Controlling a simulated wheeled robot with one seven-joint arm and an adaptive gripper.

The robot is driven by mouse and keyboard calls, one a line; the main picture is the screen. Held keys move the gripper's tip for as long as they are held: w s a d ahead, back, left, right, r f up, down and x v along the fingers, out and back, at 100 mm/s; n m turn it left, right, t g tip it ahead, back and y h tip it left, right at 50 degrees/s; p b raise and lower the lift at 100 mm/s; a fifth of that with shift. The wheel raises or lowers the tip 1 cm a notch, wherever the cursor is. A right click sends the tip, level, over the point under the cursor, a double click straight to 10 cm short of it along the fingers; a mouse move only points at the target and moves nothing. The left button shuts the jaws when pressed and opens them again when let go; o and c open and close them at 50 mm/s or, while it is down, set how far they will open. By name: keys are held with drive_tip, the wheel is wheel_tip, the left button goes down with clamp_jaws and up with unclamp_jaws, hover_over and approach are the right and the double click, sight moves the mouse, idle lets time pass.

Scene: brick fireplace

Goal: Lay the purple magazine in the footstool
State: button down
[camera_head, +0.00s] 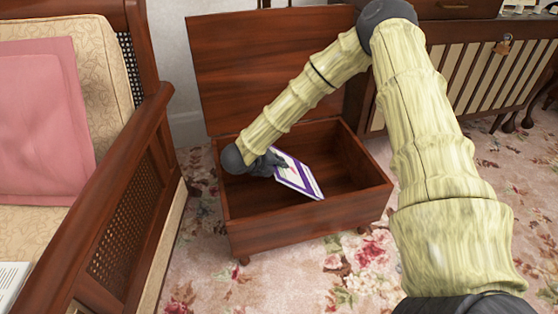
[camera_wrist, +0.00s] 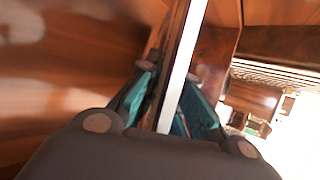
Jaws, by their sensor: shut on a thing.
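The purple magazine (camera_head: 298,176), white with purple bands, is tilted over the open footstool (camera_head: 290,228). The footstool is a dark wooden box with its lid raised at the back. My gripper (camera_head: 268,162) is shut on the magazine near its left end, at the left part of the box opening. In the wrist view the magazine (camera_wrist: 183,60) shows edge-on between the teal fingers of my gripper (camera_wrist: 172,105). I cannot tell whether the magazine touches the box's inner walls or floor.
A wooden armchair (camera_head: 130,170) with a pink cushion (camera_head: 40,125) stands close at the left. A slatted cabinet (camera_head: 480,80) with a padlock is behind at the right. Floral carpet (camera_head: 345,265) lies free in front of the footstool.

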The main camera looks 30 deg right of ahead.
drive_tip(key=shift+f, duration=0.3)
drive_tip(key=c, duration=1.5)
unclamp_jaws()
drive_tip(key=v, duration=1.2)
